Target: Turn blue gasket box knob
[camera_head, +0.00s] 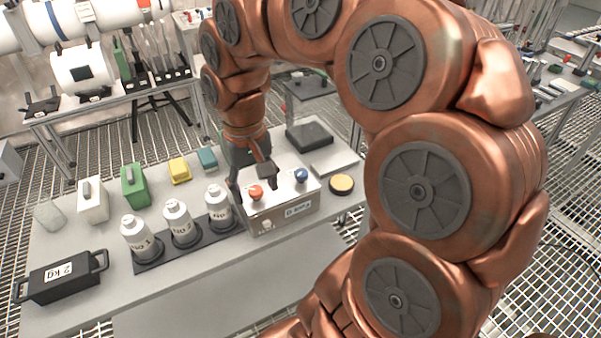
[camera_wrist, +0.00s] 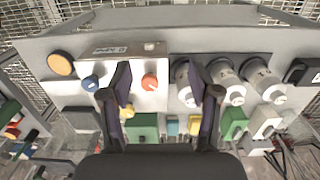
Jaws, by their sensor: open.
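A light grey box (camera_head: 284,213) with a label and two knobs on top stands at the table's right part. The blue knob (camera_head: 301,175) is at its right end, the red knob (camera_head: 256,192) at its left. My gripper (camera_head: 250,184) is open above the box at the red knob's end. In the wrist view the red knob (camera_wrist: 150,82) appears between the fingers of my gripper (camera_wrist: 160,80). The blue knob (camera_wrist: 91,83) lies outside the left finger there. Contact with the red knob cannot be told. No object is held.
Several white bottles (camera_head: 177,222) stand in a dark rack left of the box. A yellow-topped round piece (camera_head: 342,184) lies right of it. Green (camera_head: 134,187) and yellow (camera_head: 179,170) blocks stand behind the bottles.

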